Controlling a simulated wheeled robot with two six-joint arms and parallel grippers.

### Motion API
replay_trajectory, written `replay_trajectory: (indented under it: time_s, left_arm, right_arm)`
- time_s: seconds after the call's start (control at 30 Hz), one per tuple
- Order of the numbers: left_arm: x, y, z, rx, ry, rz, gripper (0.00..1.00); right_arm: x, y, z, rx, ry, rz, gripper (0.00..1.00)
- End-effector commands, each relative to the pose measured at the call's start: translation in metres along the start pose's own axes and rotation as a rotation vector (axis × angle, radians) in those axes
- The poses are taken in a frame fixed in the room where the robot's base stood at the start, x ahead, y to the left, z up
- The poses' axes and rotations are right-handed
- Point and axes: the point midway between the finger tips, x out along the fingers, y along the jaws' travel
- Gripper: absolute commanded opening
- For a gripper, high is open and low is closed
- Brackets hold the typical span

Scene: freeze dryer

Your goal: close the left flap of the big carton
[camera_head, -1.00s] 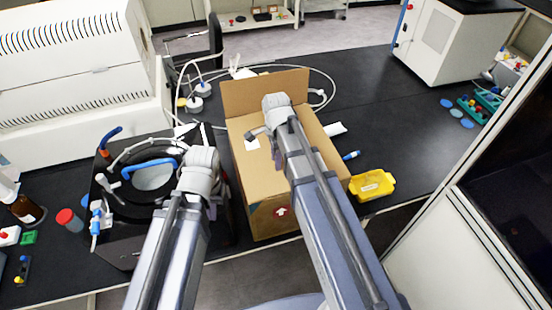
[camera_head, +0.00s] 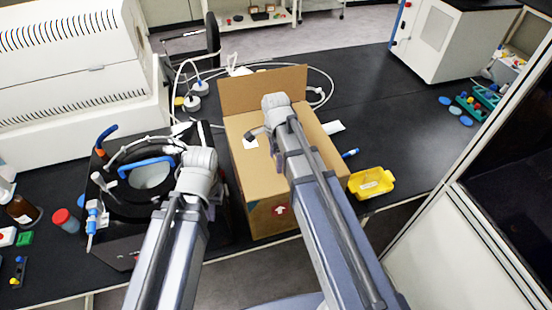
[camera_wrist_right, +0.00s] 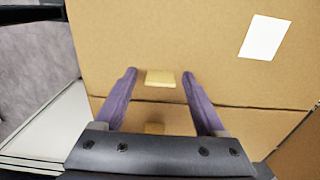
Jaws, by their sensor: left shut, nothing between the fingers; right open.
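The big carton (camera_head: 262,180) stands on the black bench in the middle of the head view. Its back flap (camera_head: 262,90) stands up. The left part of its top, with a white label (camera_head: 250,142), looks flat; I cannot tell whether this left flap is fully down. In the right wrist view the cardboard (camera_wrist_right: 200,40) shows a seam and the white label (camera_wrist_right: 263,37). My right gripper (camera_wrist_right: 159,75) is open over it, with a small tan patch between the fingertips. My left gripper (camera_head: 213,208) is shut and empty left of the carton; its fingertips are mostly hidden.
A black device with a blue handle (camera_head: 146,163) and hoses stands left of the carton. A yellow tray (camera_head: 371,183) and a blue pen (camera_head: 350,153) lie to the right. Bottles stand at the far left. The bench behind the yellow tray is mostly clear.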

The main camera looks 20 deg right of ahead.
Motion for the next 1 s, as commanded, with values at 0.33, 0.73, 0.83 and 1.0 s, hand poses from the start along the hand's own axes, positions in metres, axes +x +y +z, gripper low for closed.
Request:
replay_trajectory:
  time_s: [0.33, 0.73, 0.83, 1.0]
  left_arm:
    - [-0.024, -0.002, 0.002, 0.002, -0.001, 0.000, 0.00]
    - [-0.073, -0.007, 0.005, -0.003, -0.003, 0.001, 0.00]
    - [-0.078, -0.007, 0.005, -0.007, -0.003, 0.001, 0.00]
    - [-0.077, -0.007, 0.005, -0.010, -0.003, 0.002, 0.00]
  right_arm:
    - [-0.024, 0.000, 0.000, 0.000, 0.000, 0.000, 0.72]
    - [-0.074, 0.000, 0.000, 0.000, 0.001, 0.000, 0.72]
    - [-0.079, 0.000, 0.000, 0.000, 0.001, 0.000, 0.72]
    - [-0.078, 0.000, 0.000, 0.000, 0.001, 0.000, 0.72]
